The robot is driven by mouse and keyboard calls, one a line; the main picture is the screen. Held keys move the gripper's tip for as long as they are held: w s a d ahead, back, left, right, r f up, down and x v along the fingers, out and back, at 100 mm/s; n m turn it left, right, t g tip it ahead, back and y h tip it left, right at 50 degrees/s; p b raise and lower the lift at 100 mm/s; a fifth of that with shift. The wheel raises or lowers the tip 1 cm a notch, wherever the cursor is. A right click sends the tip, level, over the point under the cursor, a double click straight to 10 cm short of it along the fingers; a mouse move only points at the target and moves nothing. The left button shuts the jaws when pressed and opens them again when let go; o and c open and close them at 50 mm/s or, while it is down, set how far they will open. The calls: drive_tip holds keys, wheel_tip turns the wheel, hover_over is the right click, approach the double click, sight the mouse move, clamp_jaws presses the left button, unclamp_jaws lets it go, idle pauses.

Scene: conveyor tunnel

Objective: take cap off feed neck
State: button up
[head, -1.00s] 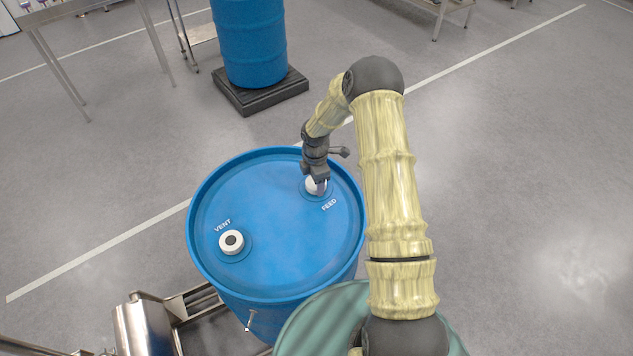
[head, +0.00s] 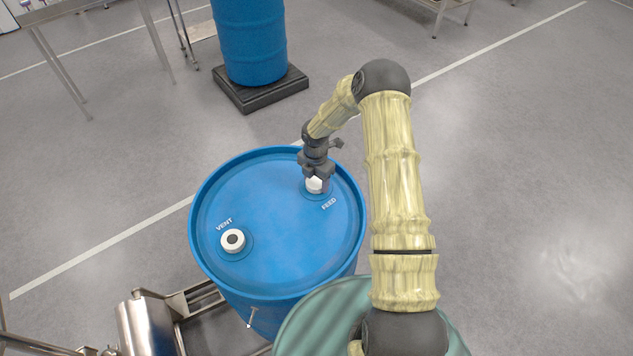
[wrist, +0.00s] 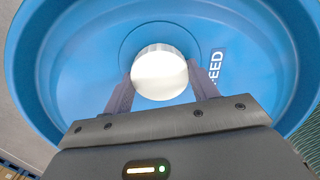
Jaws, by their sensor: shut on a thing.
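The blue drum (head: 275,240) stands in front of me with its lid facing up. The white cap (head: 314,185) is at the feed neck, beside the printed word FEED, at the lid's far right. In the wrist view the white cap (wrist: 159,73) sits between my two fingers. My gripper (head: 316,178) comes down from above and is shut on the cap; its fingers (wrist: 160,88) flank the cap's sides. The neck under the cap is hidden, so I cannot tell whether the cap is seated or raised.
The vent fitting (head: 233,240), white with a dark centre, is at the lid's left. A second blue drum (head: 252,40) stands on a black pallet (head: 262,92) behind. A green rounded surface (head: 300,325) is close in front. Steel equipment (head: 150,325) is at lower left. Open floor lies right.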

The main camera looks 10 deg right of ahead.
drive_tip(key=n+p, duration=0.1)
drive_tip(key=n, duration=0.3)
drive_tip(key=shift+s+p, duration=0.1)
drive_tip(key=shift+p, duration=0.3)
drive_tip(key=shift+n, duration=0.6)
drive_tip(key=n+p, duration=0.1)
drive_tip(key=n, duration=0.4)
drive_tip(key=shift+p, duration=0.3)
drive_tip(key=o, duration=1.2)
drive_tip(key=shift+c, duration=0.2)
drive_tip(key=c, duration=0.3)
